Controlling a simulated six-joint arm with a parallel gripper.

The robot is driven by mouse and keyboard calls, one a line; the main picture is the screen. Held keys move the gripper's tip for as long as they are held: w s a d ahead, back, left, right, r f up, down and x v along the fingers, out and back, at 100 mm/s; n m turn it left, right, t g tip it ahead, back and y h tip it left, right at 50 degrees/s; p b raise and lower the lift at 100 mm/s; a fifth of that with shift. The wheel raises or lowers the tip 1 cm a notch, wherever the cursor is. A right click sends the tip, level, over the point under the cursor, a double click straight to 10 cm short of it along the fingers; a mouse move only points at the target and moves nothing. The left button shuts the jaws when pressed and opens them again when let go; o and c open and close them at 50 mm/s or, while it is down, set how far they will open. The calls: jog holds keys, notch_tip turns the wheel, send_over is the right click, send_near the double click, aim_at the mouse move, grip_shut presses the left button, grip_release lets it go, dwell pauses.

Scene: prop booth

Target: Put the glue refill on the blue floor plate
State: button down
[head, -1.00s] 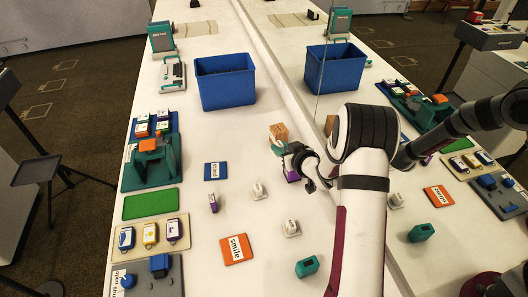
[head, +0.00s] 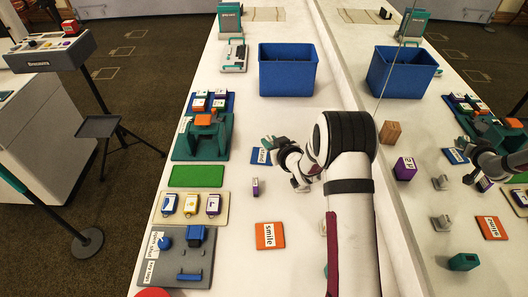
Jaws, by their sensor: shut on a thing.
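The fingers hide most of that piece. It looks held above the table; its exact height over the plate I cannot tell.
A small purple-and-white item (head: 255,187) stands just in front of the plate. A white piece (head: 301,185) is beside my gripper. The orange plate (head: 270,236), green mat (head: 196,176) and blue bin (head: 287,71) lie around. A mirror (head: 415,110) runs along the right.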

aim_at(263, 159)
jog(key=shift+w+a+f, duration=0.2)
jog(key=shift+a+f, duration=0.25)
jog(key=shift+a, duration=0.1)
jog(key=shift+w+a+f, duration=0.2)
jog(key=shift+a+f, duration=0.25)
jog(key=shift+a, duration=0.1)
jog(key=shift+f, duration=1.85)
jog(key=c, duration=0.7)
grip_release()
jog(key=shift+f, duration=0.1)
